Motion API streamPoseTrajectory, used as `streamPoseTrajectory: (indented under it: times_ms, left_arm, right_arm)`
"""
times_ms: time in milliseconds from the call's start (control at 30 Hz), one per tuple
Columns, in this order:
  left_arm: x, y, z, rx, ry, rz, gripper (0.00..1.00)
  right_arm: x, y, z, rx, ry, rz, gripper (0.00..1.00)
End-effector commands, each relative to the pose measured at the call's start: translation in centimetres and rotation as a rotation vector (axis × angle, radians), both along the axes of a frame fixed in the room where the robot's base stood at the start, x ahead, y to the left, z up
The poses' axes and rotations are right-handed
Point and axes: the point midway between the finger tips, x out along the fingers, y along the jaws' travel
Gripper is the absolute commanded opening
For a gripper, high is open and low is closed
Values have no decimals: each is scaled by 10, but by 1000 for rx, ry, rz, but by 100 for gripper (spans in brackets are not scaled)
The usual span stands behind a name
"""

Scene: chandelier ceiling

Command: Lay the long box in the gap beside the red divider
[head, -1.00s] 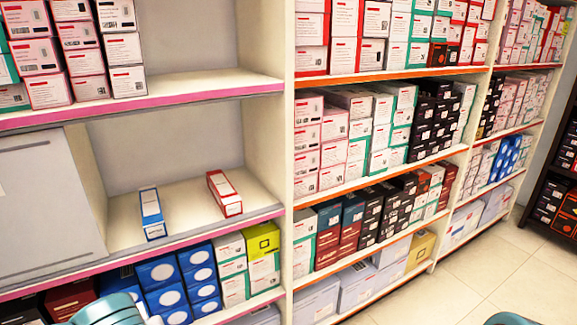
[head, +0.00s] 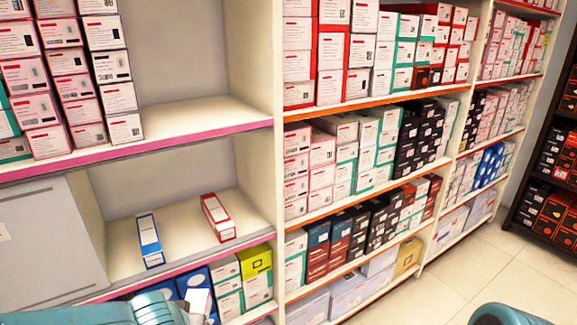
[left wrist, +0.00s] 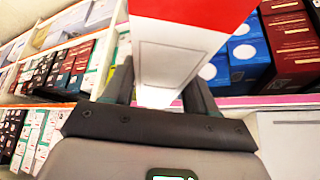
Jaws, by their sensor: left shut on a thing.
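A slim red and white box (head: 218,217), which looks like the red divider, lies on the middle shelf (head: 185,258). A slim blue and white box (head: 150,241) lies to its left, with bare shelf between them. My left gripper (left wrist: 158,88) is shut on a long white box with a red band (left wrist: 180,50) in the left wrist view. In the head view a white end of the held box (head: 199,302) shows at the bottom, in front of the lower shelf and below the gap. My right gripper is out of view.
A large grey panel or box (head: 45,240) fills the left of the middle shelf. A pink-edged shelf (head: 150,145) runs above, with stacked boxes (head: 70,85) at its left. A white upright (head: 255,150) bounds the bay on the right. Blue, white and yellow boxes (head: 255,258) fill the shelf below.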

Motion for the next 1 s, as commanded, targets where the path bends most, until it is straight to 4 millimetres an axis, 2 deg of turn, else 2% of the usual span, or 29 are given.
streamPoseTrajectory:
  times_ms: [33, 100, 300, 400, 567, 833, 1000]
  left_arm:
    - [-1, 0, 23, 1, 2, -2, 22]
    - [-4, 0, 33, -1, 3, -3, 22]
    - [-10, -3, 55, -14, 7, -12, 22]
    - [-13, -5, 60, -20, 11, -17, 22]
    - [-14, -6, 66, -25, 10, -18, 22]
    - [-12, -5, 103, -25, 7, -15, 22]
    - [-12, -6, 108, -27, 13, -20, 22]
  right_arm:
    - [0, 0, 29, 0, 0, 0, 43]
    - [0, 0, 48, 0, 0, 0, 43]
    - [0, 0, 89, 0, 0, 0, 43]
    - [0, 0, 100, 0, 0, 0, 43]
    - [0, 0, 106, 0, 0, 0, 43]
    - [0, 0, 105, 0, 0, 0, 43]
    - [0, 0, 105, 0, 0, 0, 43]
